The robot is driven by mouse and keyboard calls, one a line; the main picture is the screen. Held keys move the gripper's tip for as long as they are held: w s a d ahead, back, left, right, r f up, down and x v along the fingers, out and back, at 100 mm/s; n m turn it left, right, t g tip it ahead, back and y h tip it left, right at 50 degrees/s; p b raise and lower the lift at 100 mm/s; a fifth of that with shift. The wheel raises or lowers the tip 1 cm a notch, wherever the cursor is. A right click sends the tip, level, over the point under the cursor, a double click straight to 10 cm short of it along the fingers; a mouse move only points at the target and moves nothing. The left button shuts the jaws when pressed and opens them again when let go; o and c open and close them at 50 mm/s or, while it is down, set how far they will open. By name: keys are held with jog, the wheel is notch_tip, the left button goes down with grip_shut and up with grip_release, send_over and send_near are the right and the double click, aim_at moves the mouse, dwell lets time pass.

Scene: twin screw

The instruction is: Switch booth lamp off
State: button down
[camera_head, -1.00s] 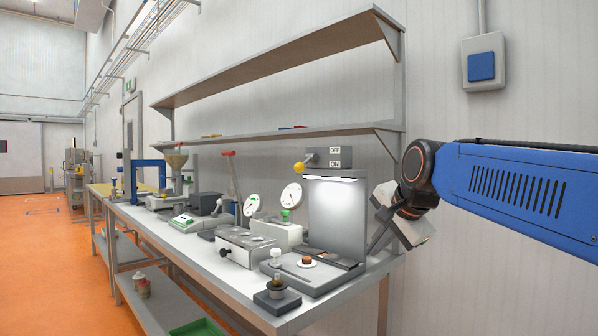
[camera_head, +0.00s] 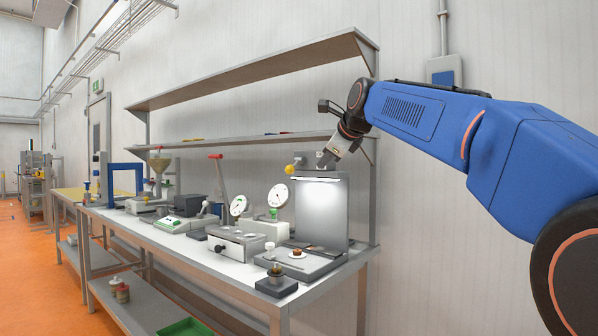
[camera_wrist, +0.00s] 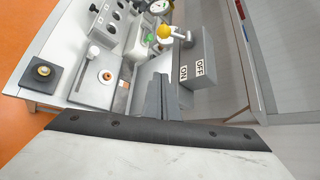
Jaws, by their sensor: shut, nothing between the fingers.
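The booth (camera_head: 322,215) is a grey upright panel with a tray base on the bench. Its lamp strip (camera_head: 317,179) is lit white. The switch box (camera_wrist: 203,50) with OFF and ON labels sits above the lamp; in the head view my gripper partly hides it. Its lever ends in a yellow knob (camera_head: 290,169), which also shows in the wrist view (camera_wrist: 164,32). My gripper (camera_head: 322,164) is shut and empty, in front of or beside the switch box. In the wrist view its fingers (camera_wrist: 163,84) appear beside the labels; contact cannot be told.
Two dial gauges (camera_head: 239,206), a grey block with round openings (camera_head: 236,241) and a small dark stand (camera_head: 277,284) are on the bench left of the booth. A shelf (camera_head: 240,144) runs along the wall close to my arm.

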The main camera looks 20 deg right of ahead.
aim_at(294, 165)
jog(key=shift+w+f, duration=0.1)
jog(key=w+a+f, duration=0.3)
jog(key=w+a, duration=0.1)
jog(key=w, duration=0.6)
dwell(0.3)
